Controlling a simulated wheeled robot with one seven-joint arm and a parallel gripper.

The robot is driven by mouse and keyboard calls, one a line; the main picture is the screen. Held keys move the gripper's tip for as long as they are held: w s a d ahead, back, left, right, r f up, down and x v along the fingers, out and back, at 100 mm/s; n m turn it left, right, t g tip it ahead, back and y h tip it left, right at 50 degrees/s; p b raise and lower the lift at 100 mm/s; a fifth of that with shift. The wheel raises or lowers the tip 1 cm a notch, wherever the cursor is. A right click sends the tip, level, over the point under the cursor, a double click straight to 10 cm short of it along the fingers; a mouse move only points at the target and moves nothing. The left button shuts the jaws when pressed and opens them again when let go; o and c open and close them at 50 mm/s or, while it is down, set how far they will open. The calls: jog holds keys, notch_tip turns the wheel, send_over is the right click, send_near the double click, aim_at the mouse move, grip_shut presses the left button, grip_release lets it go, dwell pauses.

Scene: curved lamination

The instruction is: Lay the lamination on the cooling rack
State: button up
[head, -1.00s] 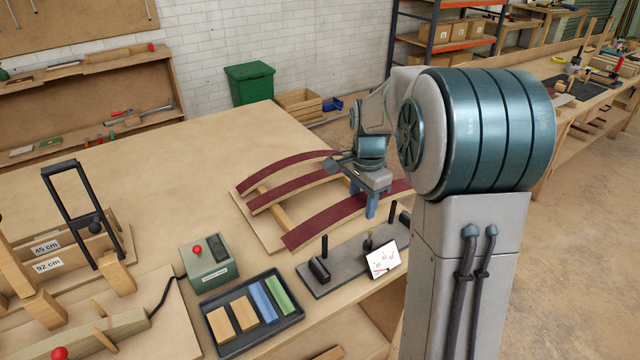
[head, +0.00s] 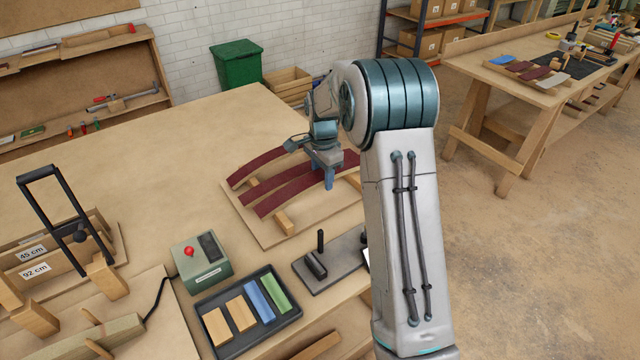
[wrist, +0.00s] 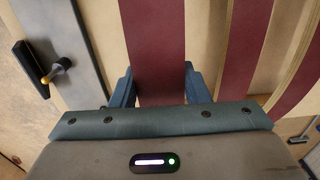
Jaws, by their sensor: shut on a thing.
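My gripper (head: 329,182) is shut on a dark red curved lamination (head: 290,195), near its right part, over the cooling rack. In the wrist view the blue fingers stand on both sides of this lamination (wrist: 155,45). The rack is a light wooden board (head: 300,238) with wooden rails (head: 284,223). Two more red curved strips lie on it behind the held one: a middle strip (head: 268,186) and a back strip (head: 262,164). The held strip's left end is close in front of the middle strip. I cannot tell whether it touches the rails.
A dark plate with black posts (head: 330,265) stands in front of the rack. A green box with a red button (head: 203,262) and a dark tray (head: 232,340) of coloured blocks are front left. A black clamp frame (head: 65,215) is far left. The table behind the rack is clear.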

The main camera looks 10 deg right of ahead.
jog(key=shift+w+a+f, duration=0.15)
jog(key=shift+w+f, duration=0.15)
notch_tip(320, 180, down, 4)
jog(key=shift+r+p, duration=0.1)
jog(key=shift+p, duration=0.25)
jog(key=shift+f+b, duration=0.4)
jog(key=shift+f, duration=0.1)
jog(key=o, duration=1)
